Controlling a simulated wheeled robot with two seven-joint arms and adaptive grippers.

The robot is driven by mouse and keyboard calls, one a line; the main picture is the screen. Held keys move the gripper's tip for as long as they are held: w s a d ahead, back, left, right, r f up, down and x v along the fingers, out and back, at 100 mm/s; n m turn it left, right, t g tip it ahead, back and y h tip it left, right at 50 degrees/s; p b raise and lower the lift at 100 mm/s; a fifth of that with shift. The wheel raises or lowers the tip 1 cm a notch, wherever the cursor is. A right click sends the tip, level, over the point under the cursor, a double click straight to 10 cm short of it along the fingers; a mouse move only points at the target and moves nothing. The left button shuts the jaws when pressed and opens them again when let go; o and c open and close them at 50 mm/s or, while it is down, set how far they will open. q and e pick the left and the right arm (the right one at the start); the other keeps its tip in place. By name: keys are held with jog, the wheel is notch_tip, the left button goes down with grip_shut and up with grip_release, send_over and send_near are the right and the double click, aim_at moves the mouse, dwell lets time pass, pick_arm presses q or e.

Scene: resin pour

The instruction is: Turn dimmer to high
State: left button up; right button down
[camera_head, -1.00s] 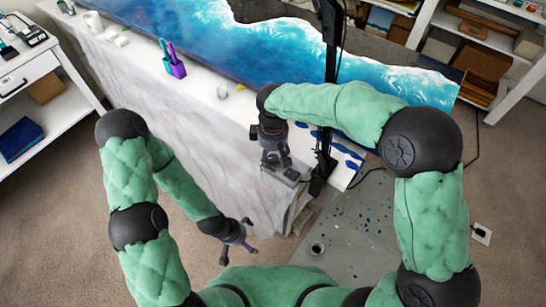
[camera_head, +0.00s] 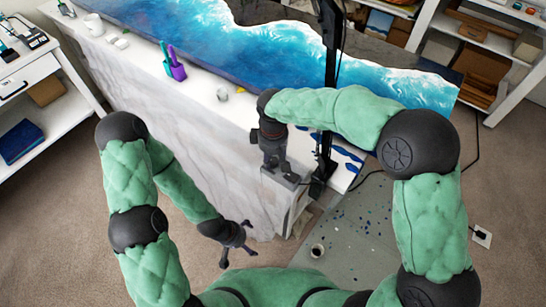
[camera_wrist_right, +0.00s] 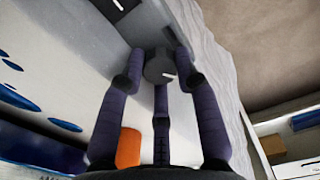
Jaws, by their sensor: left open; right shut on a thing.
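The dimmer is a grey box (camera_head: 283,178) at the near edge of the white table. Its round grey knob (camera_wrist_right: 158,66) shows in the right wrist view, with a small white mark on it. My right gripper (camera_head: 274,163) points down over the box. In the wrist view, the right gripper's fingers (camera_wrist_right: 158,75) are closed around the knob and touch its sides. In the head view my arm and fingers hide the knob. My left gripper (camera_head: 238,247) is open and empty, low beside the table's side, away from the dimmer.
A black upright post (camera_head: 329,90) stands close to the right of my right gripper. Blue-and-white resin art (camera_head: 300,55) covers much of the table. A purple and teal holder (camera_head: 175,70) and a white mug (camera_head: 94,24) stand farther left. A speckled grey mat (camera_head: 350,235) lies on the floor.

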aim_at(273, 161)
jog(key=m+p, duration=0.2)
jog(key=m, duration=0.2)
jog(key=shift+m, duration=0.3)
jog(key=m, duration=0.5)
jog(key=shift+m+p, duration=0.3)
jog(key=shift+p, duration=0.1)
jog(key=shift+f, duration=0.1)
jog(key=c, duration=0.9)
grip_release()
jog(key=shift+w+r, duration=0.15)
jog(key=shift+r, duration=0.5)
jog(key=shift+s+r, duration=0.15)
jog(key=shift+r, duration=1.55)
jog(key=shift+s+r, duration=0.15)
jog(key=shift+r, duration=1.55)
